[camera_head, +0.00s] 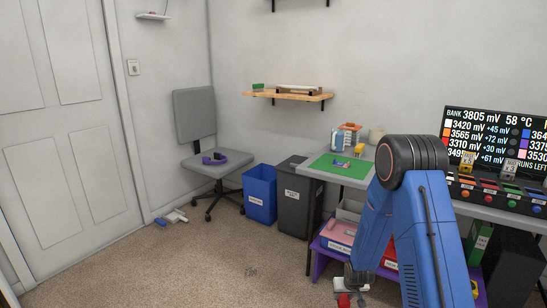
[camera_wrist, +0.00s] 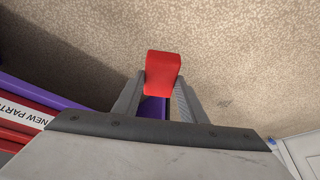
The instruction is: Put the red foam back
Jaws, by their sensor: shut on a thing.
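The red foam (camera_wrist: 163,70) is a small red block between the two fingers of my gripper (camera_wrist: 158,92) in the wrist view. The gripper is shut on it, and the block sticks out past the fingertips. In the head view my gripper (camera_head: 352,284) hangs low in front of the desk, with a bit of the red foam (camera_head: 344,300) at the bottom edge. Carpet shows beyond the block. Part of the block is hidden by the fingers.
A purple shelf (camera_head: 318,251) under the desk holds labelled bins; its purple edge (camera_wrist: 60,97) and a "NEW PART" label (camera_wrist: 18,112) are left in the wrist view. Blue (camera_head: 260,194) and dark (camera_head: 295,200) bins stand beside the desk. Carpet to the left is mostly free.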

